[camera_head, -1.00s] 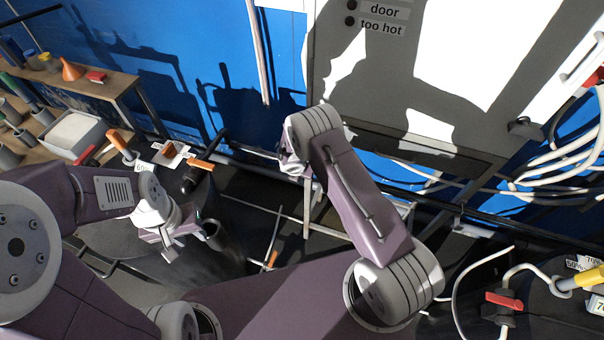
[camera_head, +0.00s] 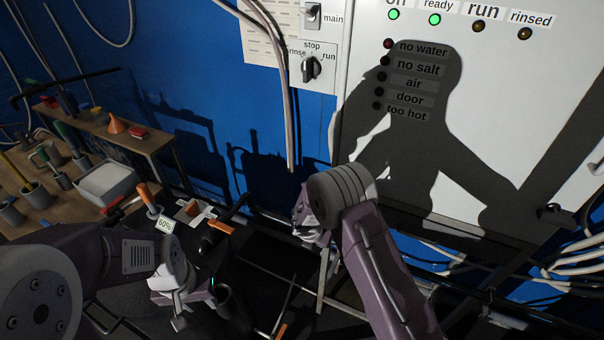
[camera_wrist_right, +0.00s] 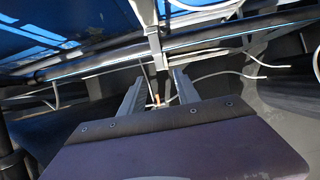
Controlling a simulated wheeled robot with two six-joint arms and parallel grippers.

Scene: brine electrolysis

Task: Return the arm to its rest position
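My left gripper (camera_head: 180,304) hangs at the lower left of the head view, above a dark surface and beside a dark cup-like opening (camera_head: 226,300). Its fingers are small and partly hidden there, so I cannot tell whether it is open. My right arm reaches up from the bottom middle, and its gripper (camera_head: 304,222) is in front of the blue wall, left of the cabinet. In the right wrist view its two fingers (camera_wrist_right: 158,94) stand apart with nothing held between them. A thin post shows beyond them.
A grey cabinet (camera_head: 470,75) with lamps and labels stands at the right. A switch panel (camera_head: 312,50) and hanging cables are on the blue wall (camera_head: 215,60). White hoses are at right.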

